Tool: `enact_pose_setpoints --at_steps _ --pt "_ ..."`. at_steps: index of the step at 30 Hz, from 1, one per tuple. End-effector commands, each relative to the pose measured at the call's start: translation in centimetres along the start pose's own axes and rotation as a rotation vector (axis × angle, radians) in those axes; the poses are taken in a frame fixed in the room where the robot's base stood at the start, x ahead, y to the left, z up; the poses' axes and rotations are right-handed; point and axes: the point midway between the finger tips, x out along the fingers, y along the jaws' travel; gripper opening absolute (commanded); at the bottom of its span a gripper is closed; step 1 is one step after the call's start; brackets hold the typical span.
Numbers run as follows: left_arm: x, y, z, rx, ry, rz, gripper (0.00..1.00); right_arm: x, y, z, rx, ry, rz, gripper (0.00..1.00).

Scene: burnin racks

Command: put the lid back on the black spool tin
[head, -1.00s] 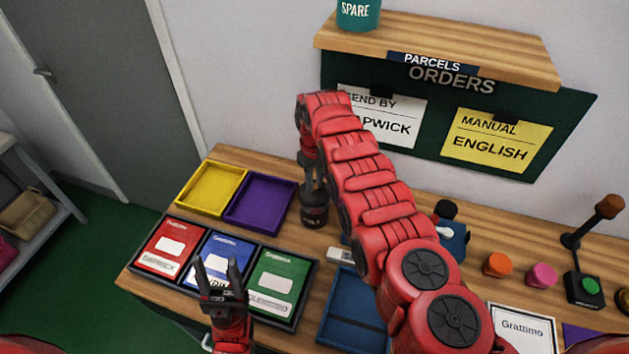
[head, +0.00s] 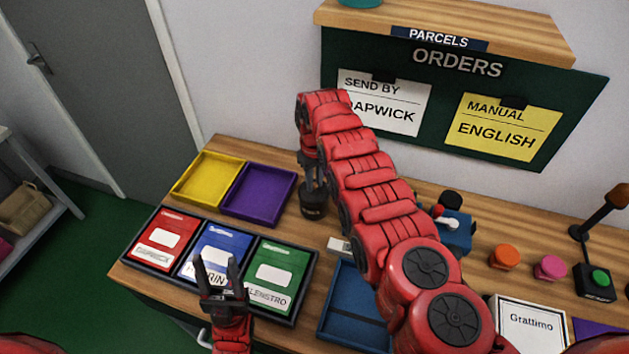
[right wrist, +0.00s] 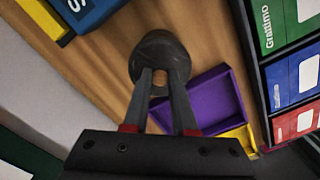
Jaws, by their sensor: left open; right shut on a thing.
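The black spool tin (head: 314,211) stands upright on the bench, right of the purple tray, with small pale lettering on its side. My right gripper (head: 313,184) points down directly over it. In the right wrist view my right gripper (right wrist: 161,78) is shut on the small brownish knob of a dark round lid (right wrist: 158,48). The lid covers the tin from that side, so I cannot tell whether it is seated or just above the rim. My left gripper (head: 221,277) is open and empty, over the front edge of the blue and green folders.
A yellow tray (head: 207,180) and a purple tray (head: 259,193) lie left of the tin. A blue tray (head: 342,318) lies in front. Red, blue and green folders (head: 277,270) fill a black rack. Orange (head: 504,257) and pink buttons stand right. My right arm hides the bench's middle.

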Motion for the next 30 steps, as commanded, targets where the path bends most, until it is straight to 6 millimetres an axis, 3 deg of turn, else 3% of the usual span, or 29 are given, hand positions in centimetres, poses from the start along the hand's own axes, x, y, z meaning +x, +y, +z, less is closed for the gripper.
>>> enact_pose_setpoints --at_steps 30 --pt "0.91 -0.04 -0.15 0.000 0.000 0.000 0.55 -0.06 0.01 0.12 0.000 0.000 0.000 0.00"
